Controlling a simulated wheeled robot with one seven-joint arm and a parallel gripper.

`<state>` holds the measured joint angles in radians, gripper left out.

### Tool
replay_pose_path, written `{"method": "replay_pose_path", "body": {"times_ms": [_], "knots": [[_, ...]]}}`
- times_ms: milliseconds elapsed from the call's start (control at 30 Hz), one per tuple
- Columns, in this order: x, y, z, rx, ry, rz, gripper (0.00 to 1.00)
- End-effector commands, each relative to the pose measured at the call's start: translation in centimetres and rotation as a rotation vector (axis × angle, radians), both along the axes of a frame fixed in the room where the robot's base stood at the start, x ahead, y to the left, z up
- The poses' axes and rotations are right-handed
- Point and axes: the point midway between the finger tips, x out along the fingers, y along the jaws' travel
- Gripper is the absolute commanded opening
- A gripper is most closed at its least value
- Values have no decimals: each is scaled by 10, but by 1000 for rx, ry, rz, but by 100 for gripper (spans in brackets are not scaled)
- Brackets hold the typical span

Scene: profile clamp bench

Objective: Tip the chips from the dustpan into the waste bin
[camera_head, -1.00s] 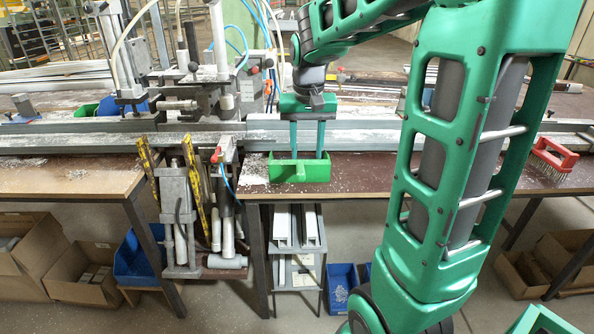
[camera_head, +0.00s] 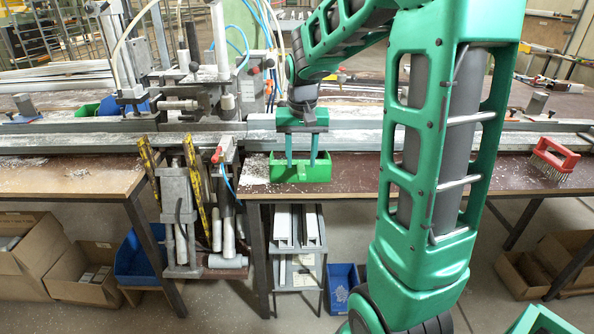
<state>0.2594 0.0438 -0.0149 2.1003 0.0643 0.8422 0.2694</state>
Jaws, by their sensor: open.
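A green open-topped box (camera_head: 318,173), which looks like the dustpan, sits near the front edge of the bench. My gripper (camera_head: 301,161) points straight down over it, with its two green fingers apart. The fingertips reach down to the box's top or just inside; I cannot tell whether they touch it. Any chips inside it are hidden from this angle.
Pale chips lie scattered on the bench top (camera_head: 362,180). A long metal profile rail (camera_head: 350,135) runs behind the box. A clamp machine (camera_head: 215,100) stands to the left, and a red-handled wire brush (camera_head: 553,158) lies at the right. Another blue bin (camera_head: 135,260) and cardboard boxes (camera_head: 75,270) are at lower left.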

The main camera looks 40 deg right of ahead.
Motion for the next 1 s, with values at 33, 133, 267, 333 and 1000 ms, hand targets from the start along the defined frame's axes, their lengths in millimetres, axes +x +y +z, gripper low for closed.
{"method": "replay_pose_path", "body": {"times_ms": [33,133,267,333,1000], "knots": [[0,-1,-7,0,2,0,41],[2,-2,-19,1,3,0,41],[3,-3,-32,0,2,-1,41],[4,-3,-37,0,1,-1,41],[5,-4,-44,0,-1,-1,0]]}}
